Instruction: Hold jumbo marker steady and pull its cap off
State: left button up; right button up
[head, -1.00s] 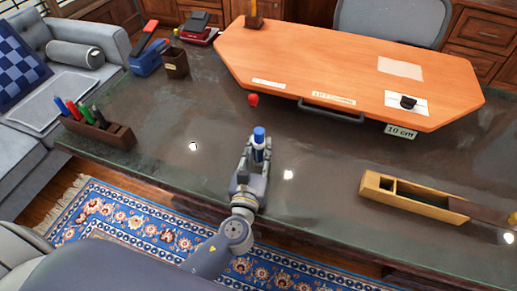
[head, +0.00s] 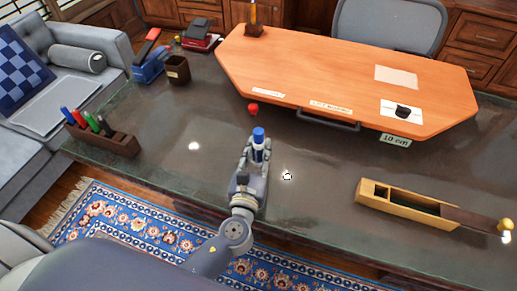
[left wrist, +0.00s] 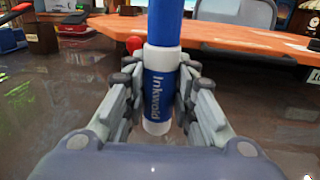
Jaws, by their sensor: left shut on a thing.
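The jumbo marker (head: 257,155) stands upright in my left gripper (head: 258,150), with its blue cap (head: 259,135) on top. In the left wrist view the white-and-blue barrel (left wrist: 158,95) reads "Inkwold", and the tall blue cap (left wrist: 164,22) runs out of the top of the picture. The fingers of my left gripper (left wrist: 158,84) are shut on the barrel from both sides, below the cap. The marker is above the dark desk top; whether its lower end touches the desk is unclear. My right gripper is not in view.
A pen holder (head: 105,142) with several colored markers is at the left. A long wooden box (head: 400,205) lies at the right. An orange board (head: 340,75) with a handle lies at the back, a red knob (head: 253,108) before it. Desk beside the gripper is clear.

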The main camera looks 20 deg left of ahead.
pick_arm(q)
jog(key=s+d+r+b, duration=0.1)
jog(key=s+d, duration=0.3)
jog(key=s, duration=1.1)
jog(key=shift+d, duration=0.2)
jog(key=shift+s+r, duration=0.1)
jog(key=shift+o, duration=0.9)
grip_shut()
